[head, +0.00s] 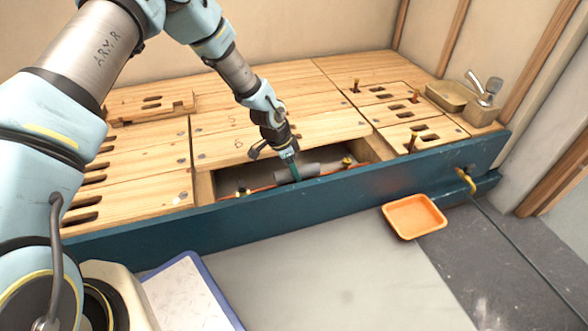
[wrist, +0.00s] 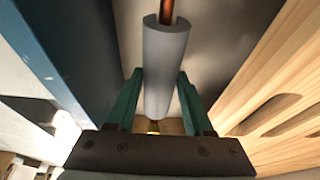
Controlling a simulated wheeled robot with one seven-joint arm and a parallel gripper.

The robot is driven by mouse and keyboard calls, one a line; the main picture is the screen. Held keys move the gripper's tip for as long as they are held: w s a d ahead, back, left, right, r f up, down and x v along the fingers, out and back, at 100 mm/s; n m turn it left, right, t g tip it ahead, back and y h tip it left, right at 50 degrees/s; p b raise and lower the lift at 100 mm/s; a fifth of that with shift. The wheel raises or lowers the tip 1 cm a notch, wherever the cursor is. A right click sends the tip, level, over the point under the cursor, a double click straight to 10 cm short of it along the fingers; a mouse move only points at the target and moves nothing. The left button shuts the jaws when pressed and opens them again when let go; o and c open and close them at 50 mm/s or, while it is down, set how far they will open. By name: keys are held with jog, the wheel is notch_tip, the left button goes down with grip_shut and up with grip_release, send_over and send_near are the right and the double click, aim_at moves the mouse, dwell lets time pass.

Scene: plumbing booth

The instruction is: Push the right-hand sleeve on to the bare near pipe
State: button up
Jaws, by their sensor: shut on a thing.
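A grey tubular sleeve (head: 312,170) lies in the open floor bay, along the blue beam. It also shows in the wrist view (wrist: 166,60), where it is around a copper pipe (wrist: 167,10) that comes out of its far end. My gripper (head: 293,173) reaches down into the bay and is shut on the sleeve. In the wrist view its green fingers (wrist: 160,80) stand one on each side of the sleeve. More bare copper pipe (head: 262,189) shows left of the sleeve in the head view. A brass fitting (wrist: 153,126) shows beyond the sleeve's near end. No second sleeve is clearly visible.
The blue beam (head: 330,189) borders the bay in front, and wooden boards (head: 285,131) border it behind. A brass fitting (head: 347,162) stands at the bay's right end. An orange tray (head: 414,216) lies on the floor in front.

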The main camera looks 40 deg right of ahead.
jog(key=shift+f, duration=0.25)
jog(key=shift+f, duration=0.35)
jog(key=shift+f+b, duration=0.35)
jog(key=shift+b, duration=0.05)
jog(key=shift+f, duration=0.7)
jog(key=shift+f, duration=0.2)
dwell(0.7)
jog(key=o, duration=0.9)
jog(key=shift+o, duration=0.2)
jog(key=shift+r, duration=0.1)
